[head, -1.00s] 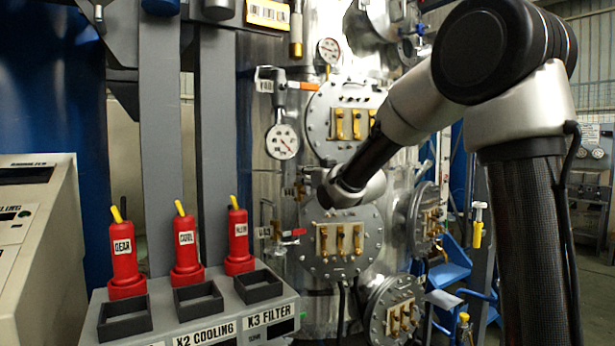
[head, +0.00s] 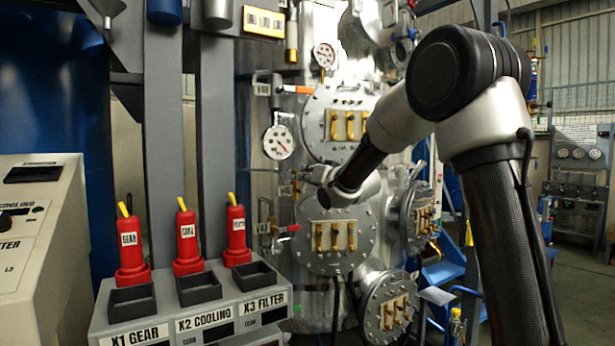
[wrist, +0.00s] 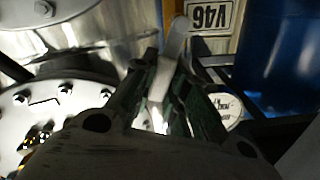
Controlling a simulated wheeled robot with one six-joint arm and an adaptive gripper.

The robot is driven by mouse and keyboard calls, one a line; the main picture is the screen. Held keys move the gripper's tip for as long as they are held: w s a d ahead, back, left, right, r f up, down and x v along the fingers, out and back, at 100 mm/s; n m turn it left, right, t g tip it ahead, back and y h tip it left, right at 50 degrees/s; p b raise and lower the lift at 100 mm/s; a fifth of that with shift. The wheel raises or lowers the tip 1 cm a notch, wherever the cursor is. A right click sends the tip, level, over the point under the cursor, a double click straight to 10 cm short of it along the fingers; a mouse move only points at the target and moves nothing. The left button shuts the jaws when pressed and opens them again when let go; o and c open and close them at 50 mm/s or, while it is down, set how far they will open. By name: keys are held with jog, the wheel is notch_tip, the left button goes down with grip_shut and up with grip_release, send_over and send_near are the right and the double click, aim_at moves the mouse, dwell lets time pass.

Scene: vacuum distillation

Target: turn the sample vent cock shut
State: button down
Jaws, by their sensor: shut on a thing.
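In the wrist view, my gripper (wrist: 165,108) has its dark green-padded fingers closed on a pale metal lever (wrist: 161,78), the handle of the cock. The lever runs up between the fingers toward a label (wrist: 211,16) that appears upside down and seems to read V46. The cock's body is hidden behind my fingers. In the head view, my wrist is in front of the silver vessel (head: 385,262), between the upper and lower round flanges, and the fingertips cannot be made out.
A gauge (head: 278,142) and a red-handled valve (head: 288,229) are left of my wrist. The upper flange (head: 318,105) and lower flange (head: 312,255) carry brass fittings. A grey console (head: 190,318) with several red-bodied tools stands at the lower left. Open floor shows at the right.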

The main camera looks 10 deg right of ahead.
jog(key=w+d+f+m, duration=0.1)
jog(key=d+f+m, duration=0.2)
jog(key=m, duration=1)
jog(key=shift+d+f+m, duration=0.2)
jog(key=shift+f+m, duration=0.1)
jog(key=shift+f, duration=0.8)
jog(key=c, duration=1.4)
grip_release()
jog(key=shift+f, duration=0.1)
jog(key=v, duration=1.2)
